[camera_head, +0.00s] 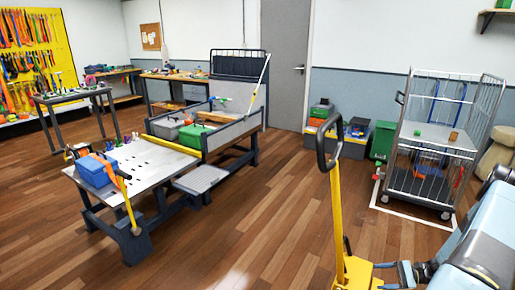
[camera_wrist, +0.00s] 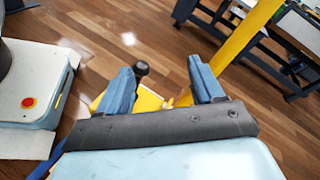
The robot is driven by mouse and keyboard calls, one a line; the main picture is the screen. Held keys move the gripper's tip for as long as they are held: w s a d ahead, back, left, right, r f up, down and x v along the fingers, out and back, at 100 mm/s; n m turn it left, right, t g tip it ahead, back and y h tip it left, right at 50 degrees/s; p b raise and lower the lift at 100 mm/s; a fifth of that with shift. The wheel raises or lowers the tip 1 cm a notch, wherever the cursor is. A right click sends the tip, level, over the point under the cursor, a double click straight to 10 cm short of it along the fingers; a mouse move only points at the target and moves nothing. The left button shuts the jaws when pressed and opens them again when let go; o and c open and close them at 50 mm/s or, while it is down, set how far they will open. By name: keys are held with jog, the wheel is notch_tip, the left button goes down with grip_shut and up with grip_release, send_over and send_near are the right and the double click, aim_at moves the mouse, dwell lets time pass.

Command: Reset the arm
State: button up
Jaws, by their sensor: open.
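My gripper (camera_head: 388,276) is at the lower right of the head view, at the end of my light blue arm. In the wrist view my gripper (camera_wrist: 163,80) has its two blue fingers spread apart. Nothing is between them that I can see them holding. A yellow upright with a black loop handle (camera_head: 337,215) stands just left of my gripper in the head view. Its yellow post (camera_wrist: 245,35) and a yellow part low behind the fingers also show in the wrist view. I cannot tell whether the fingers touch it.
A workbench (camera_head: 140,162) holds a blue box (camera_head: 96,171) with an orange strap and a green box (camera_head: 195,136). A wire cage trolley (camera_head: 445,135) stands at the right. Coloured bins (camera_head: 350,140) line the back wall. The wooden floor between is clear.

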jog(key=w+a+r+n+g+h, duration=0.2)
jog(key=r, duration=0.8)
jog(key=w+a+r+n+g+h, duration=0.2)
jog(key=r+n, duration=0.1)
jog(key=r, duration=0.7)
jog(key=s+a+r+n+h, duration=0.1)
jog(key=a+r+n+h, duration=0.2)
jog(key=r, duration=0.6)
jog(key=s+a+r+h, duration=0.1)
jog(key=a+r+h, duration=0.1)
jog(key=a+r, duration=0.45)
jog(key=s+a+r+n+t+h, duration=0.1)
jog(key=s+a+r+n+h, duration=0.2)
jog(key=r, duration=0.4)
jog(key=s+a+r+t+h, duration=0.1)
jog(key=s+a+r, duration=0.2)
jog(key=s+r, duration=0.35)
jog(key=s+a+r+n+t+h, duration=0.1)
jog(key=s+a+r+t, duration=0.1)
jog(key=s+r, duration=0.2)
jog(key=s+a+r+n+t+h, duration=0.1)
jog(key=s+a+r+n+t, duration=0.1)
jog(key=s, duration=0.6)
jog(key=shift+s+a+r+t, duration=0.3)
jog(key=shift+a+r, duration=0.35)
jog(key=shift+r, duration=0.45)
